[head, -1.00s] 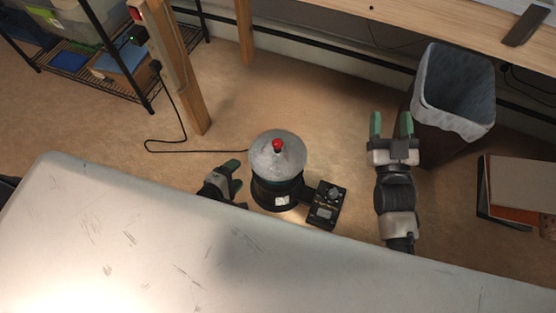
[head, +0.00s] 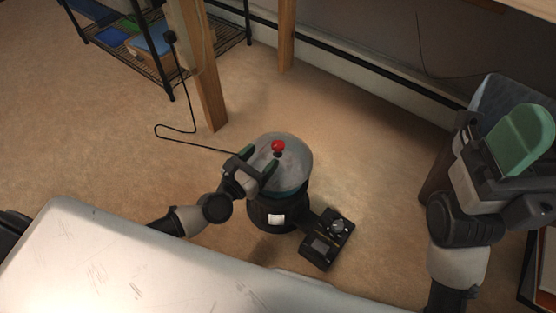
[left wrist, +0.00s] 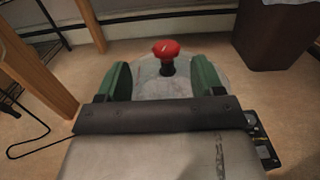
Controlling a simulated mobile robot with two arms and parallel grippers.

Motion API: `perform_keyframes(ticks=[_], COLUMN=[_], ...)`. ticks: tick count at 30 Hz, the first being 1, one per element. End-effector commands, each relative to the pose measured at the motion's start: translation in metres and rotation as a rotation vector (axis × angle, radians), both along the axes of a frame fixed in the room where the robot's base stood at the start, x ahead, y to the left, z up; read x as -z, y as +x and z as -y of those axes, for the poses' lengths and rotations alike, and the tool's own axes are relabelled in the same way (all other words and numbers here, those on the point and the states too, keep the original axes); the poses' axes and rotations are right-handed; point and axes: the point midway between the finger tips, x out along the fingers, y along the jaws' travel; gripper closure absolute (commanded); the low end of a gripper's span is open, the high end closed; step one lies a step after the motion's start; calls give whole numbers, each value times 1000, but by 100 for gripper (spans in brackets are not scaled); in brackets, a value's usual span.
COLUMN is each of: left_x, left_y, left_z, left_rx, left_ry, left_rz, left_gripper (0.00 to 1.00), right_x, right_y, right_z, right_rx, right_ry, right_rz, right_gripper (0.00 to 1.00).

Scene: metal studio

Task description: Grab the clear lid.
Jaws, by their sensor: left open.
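The clear lid (head: 296,158) is a see-through dome with a red knob (head: 278,146) on top. It sits on a dark round pot-like device (head: 266,212) on the floor. My left gripper (head: 256,163) is at the left side of the lid, its green fingers apart and empty. In the left wrist view the lid (left wrist: 150,88) and red knob (left wrist: 166,49) show between and beyond the open fingers. My right gripper (head: 518,142) is raised at the right, close to the head camera; only one green finger shows clearly, so its opening cannot be told.
A control box (head: 326,243) is attached at the device's right. A pale scratched tabletop (head: 120,265) is in front. A wooden post (head: 200,75) and wire shelf (head: 165,70) stand behind left, with a black cord (head: 165,128) on the floor. A bin (head: 490,100) is behind my right gripper.

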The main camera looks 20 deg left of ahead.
Motion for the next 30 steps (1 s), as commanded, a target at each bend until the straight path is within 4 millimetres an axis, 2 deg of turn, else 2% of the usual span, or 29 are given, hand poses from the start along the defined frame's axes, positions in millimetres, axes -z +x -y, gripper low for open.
perform_keyframes(ticks=[8, 15, 24, 26, 30], left_x=[2, 4, 4, 4, 4], left_y=[23, 53, 58, 58, 58], left_z=[12, 27, 29, 29, 29], left_rx=[0, 0, 1, 1, 1], left_ry=[-2, 2, 3, 3, 3], left_rz=[2, 2, 0, 0, 0], left_gripper=[33, 33, 33, 40, 62], right_x=[0, -3, -4, -4, -4], right_y=[0, 0, 0, 0, 0], right_z=[0, -1, -1, -1, -1], right_rx=[0, 2, 2, 2, 2], right_ry=[-1, -5, -5, -5, -5], right_rz=[10, 25, 24, 24, 25], right_gripper=[43, 43, 43, 43, 43])
